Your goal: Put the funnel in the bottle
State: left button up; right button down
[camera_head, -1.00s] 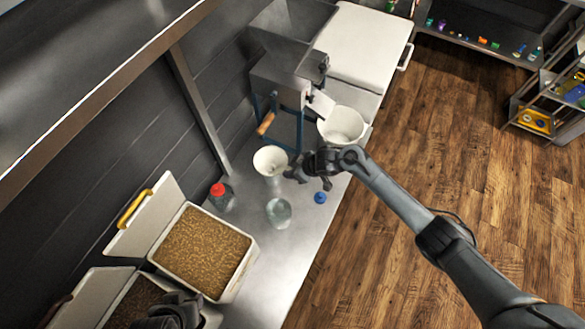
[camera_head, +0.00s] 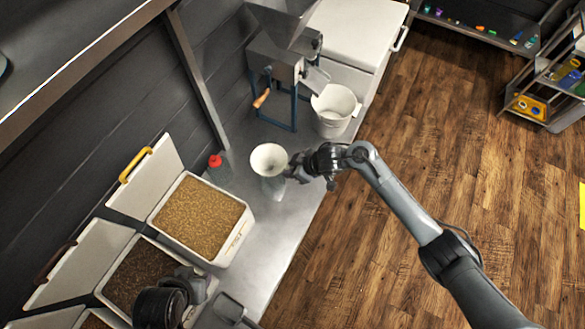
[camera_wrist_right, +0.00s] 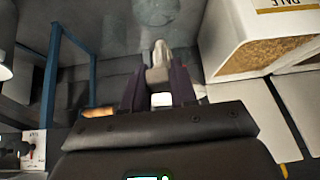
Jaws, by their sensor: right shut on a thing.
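The white funnel (camera_head: 268,159) is wide end up, held by my right gripper (camera_head: 291,169) at its right side. In the right wrist view the fingers (camera_wrist_right: 159,82) are closed around a pale part of it (camera_wrist_right: 160,60). A clear glass bottle (camera_head: 273,189) stands on the metal bench just below the funnel in the head view. It also shows, faintly, at the top of the wrist view (camera_wrist_right: 152,12). The funnel hides the bottle's mouth, so I cannot tell whether the spout is inside. My left gripper (camera_head: 196,282) is over the dark grain bin; its jaws are unclear.
A red-capped bottle (camera_head: 216,168) stands near the wall. Open bins of pale grain (camera_head: 198,215) and dark grain (camera_head: 136,274) are at the left. A mill (camera_head: 281,65) and white bucket (camera_head: 334,108) stand beyond. The bench's front right (camera_head: 283,232) is clear.

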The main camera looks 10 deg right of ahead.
notch_tip(320, 180, down, 8)
jog(key=b, duration=0.6)
jog(key=shift+f, duration=0.15)
dwell(0.5)
jog(key=c, duration=0.8)
grip_release()
jog(key=shift+d, duration=0.1)
